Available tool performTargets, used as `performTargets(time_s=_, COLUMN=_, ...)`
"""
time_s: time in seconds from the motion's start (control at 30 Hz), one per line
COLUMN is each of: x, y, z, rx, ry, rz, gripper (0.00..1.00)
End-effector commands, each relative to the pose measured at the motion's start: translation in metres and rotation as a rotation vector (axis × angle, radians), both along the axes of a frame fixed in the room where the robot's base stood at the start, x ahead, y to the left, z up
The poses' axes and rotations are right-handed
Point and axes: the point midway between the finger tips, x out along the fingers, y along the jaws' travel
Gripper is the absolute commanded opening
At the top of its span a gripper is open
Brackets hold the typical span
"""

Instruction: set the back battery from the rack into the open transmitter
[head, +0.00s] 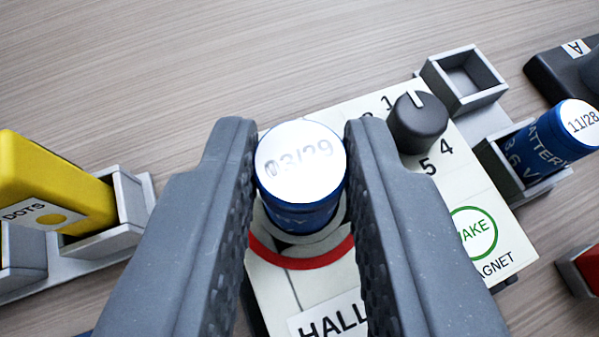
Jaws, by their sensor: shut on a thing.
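My gripper (300,165) is shut on a blue battery (300,215) with a white top marked 03/29. The battery stands about upright between the two grey fingers, over the round grey opening of the pale transmitter (478,180). A red ring shows around that opening. The battery's lower end is hidden, so I cannot tell how deep it sits. The grey rack (490,110) is at the right. Its back slot is empty, and its front slot holds another blue battery (545,145), tilted in the picture and marked 11/28.
The transmitter face has a dark knob (417,122) among numbers and a green-ringed mark (473,233). A yellow block (50,185) stands in a grey holder (125,210) at the left. A dark object (565,75) marked A is at the upper right. The wooden table beyond is clear.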

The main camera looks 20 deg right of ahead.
Motion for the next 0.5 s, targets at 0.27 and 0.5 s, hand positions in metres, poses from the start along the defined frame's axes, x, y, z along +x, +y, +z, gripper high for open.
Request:
performTargets(time_s=0.27, x=0.0001, y=-0.0002, z=-0.0003, rx=0.000, ry=-0.001, rz=0.000, gripper=0.00)
performTargets(time_s=0.5, x=0.0001, y=-0.0004, z=-0.0002, rx=-0.001, ry=-0.001, rz=-0.001, gripper=0.48)
